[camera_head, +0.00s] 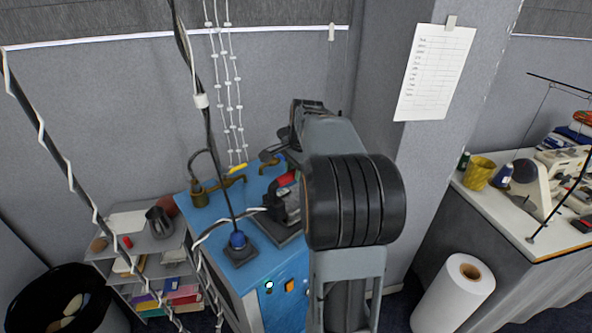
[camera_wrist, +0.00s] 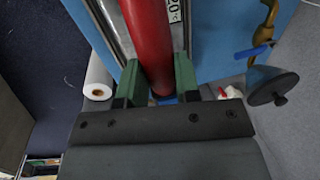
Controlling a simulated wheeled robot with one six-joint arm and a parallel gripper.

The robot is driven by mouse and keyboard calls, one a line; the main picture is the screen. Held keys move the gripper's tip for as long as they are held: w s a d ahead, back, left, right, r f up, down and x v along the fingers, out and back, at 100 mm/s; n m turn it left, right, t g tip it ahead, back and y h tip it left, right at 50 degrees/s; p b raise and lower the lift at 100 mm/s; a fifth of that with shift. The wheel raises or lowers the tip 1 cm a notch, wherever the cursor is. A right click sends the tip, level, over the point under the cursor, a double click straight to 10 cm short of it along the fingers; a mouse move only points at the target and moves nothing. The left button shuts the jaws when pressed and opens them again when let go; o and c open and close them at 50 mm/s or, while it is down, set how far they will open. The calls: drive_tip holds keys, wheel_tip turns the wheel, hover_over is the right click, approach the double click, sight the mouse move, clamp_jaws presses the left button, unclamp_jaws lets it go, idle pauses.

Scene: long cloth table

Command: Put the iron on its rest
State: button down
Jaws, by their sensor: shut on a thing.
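The iron (camera_head: 284,206) has a dark body and a red handle. In the head view it is over the dark flat rest (camera_head: 272,234) on top of the blue cabinet; I cannot tell whether it touches it. In the wrist view the red handle (camera_wrist: 149,38) runs between the green-padded fingers of my gripper (camera_wrist: 158,80), which is shut on it. A grey, labelled part of the iron shows beside the handle. My arm hides the right side of the iron and of the rest in the head view.
Cables hang on the left. Shelves (camera_head: 155,245) and a black bin (camera_head: 70,300) stand left. A white roll (camera_head: 452,295) and a sewing table (camera_head: 520,225) are right.

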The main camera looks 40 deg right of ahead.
drive_tip(key=shift+f, duration=0.3)
drive_tip(key=c, duration=0.8)
unclamp_jaws()
drive_tip(key=shift+o, duration=0.2)
drive_tip(key=shift+f+b, duration=0.15)
drive_tip(key=shift+b, duration=0.15)
wheel_tip(320, 180, up, 14)
drive_tip(key=s, duration=0.2)
drive_tip(key=shift+s, duration=0.35)
